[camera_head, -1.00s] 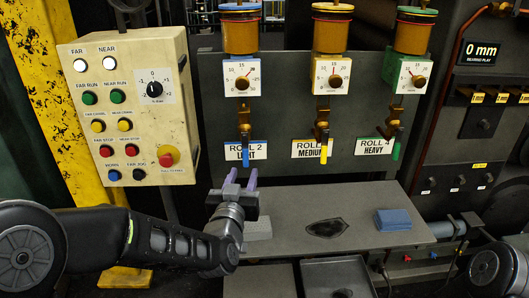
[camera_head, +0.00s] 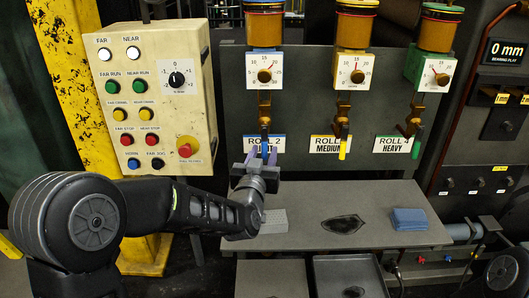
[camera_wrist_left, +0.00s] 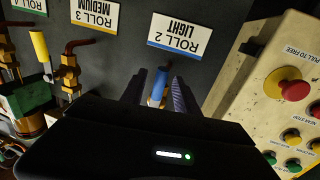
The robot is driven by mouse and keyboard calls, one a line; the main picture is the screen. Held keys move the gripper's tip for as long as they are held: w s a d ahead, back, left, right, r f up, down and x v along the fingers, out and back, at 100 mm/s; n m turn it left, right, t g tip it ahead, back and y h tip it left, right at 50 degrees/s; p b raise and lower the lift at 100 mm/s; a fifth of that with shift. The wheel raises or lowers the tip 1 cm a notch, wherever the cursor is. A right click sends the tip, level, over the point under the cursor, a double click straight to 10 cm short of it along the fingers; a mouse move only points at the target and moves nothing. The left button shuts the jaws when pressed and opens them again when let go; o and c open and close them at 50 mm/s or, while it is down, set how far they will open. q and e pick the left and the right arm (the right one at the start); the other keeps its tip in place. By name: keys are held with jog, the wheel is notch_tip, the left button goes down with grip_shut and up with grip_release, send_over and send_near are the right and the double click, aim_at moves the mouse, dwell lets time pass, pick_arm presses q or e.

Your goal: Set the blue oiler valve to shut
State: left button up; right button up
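The blue oiler (camera_head: 264,28) stands at the left of a row of three, with a dial box (camera_head: 265,70) under it. Its blue valve handle (camera_head: 265,146) hangs down in front of the "ROLL 2 LIGHT" label. My left gripper (camera_head: 262,156) is at this handle, pointing up at it, with purple fingertips on either side. In the left wrist view the blue handle (camera_wrist_left: 158,88) shows between the two fingers (camera_wrist_left: 157,94), which stand apart with gaps beside it. The handle's lower end is partly hidden behind my gripper. My right gripper is out of view.
A button panel (camera_head: 207,100) stands close to the left. The yellow valve handle (camera_head: 343,149) and green valve handle (camera_head: 416,148) hang to the right. A grey shelf (camera_head: 310,190) below carries a grey block (camera_head: 273,222), a dark patch (camera_head: 343,224) and blue cloths (camera_head: 409,219).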

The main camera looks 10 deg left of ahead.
pick_arm(q)
jog(key=shift+w, duration=0.65)
grip_shut()
dwell(1.0)
